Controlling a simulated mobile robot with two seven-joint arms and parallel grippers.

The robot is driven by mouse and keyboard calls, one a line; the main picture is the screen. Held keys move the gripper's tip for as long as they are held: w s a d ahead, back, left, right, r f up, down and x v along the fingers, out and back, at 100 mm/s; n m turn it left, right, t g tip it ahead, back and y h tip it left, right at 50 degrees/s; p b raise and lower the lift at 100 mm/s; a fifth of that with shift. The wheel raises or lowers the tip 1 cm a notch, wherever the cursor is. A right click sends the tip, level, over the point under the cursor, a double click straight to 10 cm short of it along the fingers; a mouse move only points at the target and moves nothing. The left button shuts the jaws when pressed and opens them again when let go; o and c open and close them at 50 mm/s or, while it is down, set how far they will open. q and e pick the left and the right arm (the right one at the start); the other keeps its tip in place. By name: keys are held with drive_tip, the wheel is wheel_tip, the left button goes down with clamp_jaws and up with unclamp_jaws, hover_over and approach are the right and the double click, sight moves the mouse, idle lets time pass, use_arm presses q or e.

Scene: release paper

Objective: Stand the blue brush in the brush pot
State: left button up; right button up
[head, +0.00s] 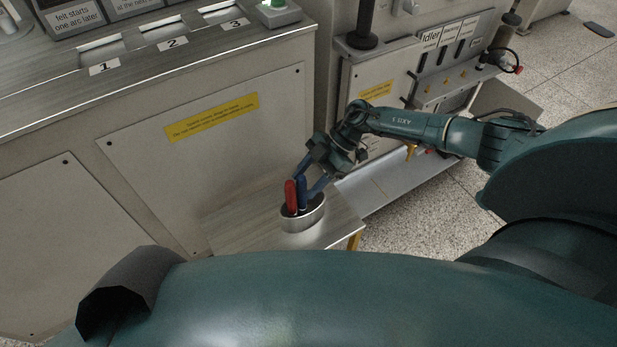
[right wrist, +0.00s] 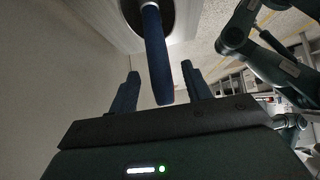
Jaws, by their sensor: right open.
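The oval metal brush pot (head: 303,221) stands on a small metal shelf table (head: 240,222). The blue brush (head: 302,192) stands in the pot beside a red brush (head: 291,196), handle up. My right gripper (head: 314,178) is at the pot from above and the right, its fingers on either side of the blue handle. In the right wrist view, the blue brush (right wrist: 157,58) runs from the pot's dark opening (right wrist: 134,12) to between the open fingers (right wrist: 160,88), with gaps on both sides. The brush's lower end is hidden inside the pot. My left gripper is out of view.
A machine labelled Idler (head: 431,36) stands at the back right.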

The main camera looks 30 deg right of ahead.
drive_tip(key=p+v, duration=0.1)
drive_tip(key=v, duration=1.2)
drive_tip(key=shift+p, duration=0.3)
idle(0.4)
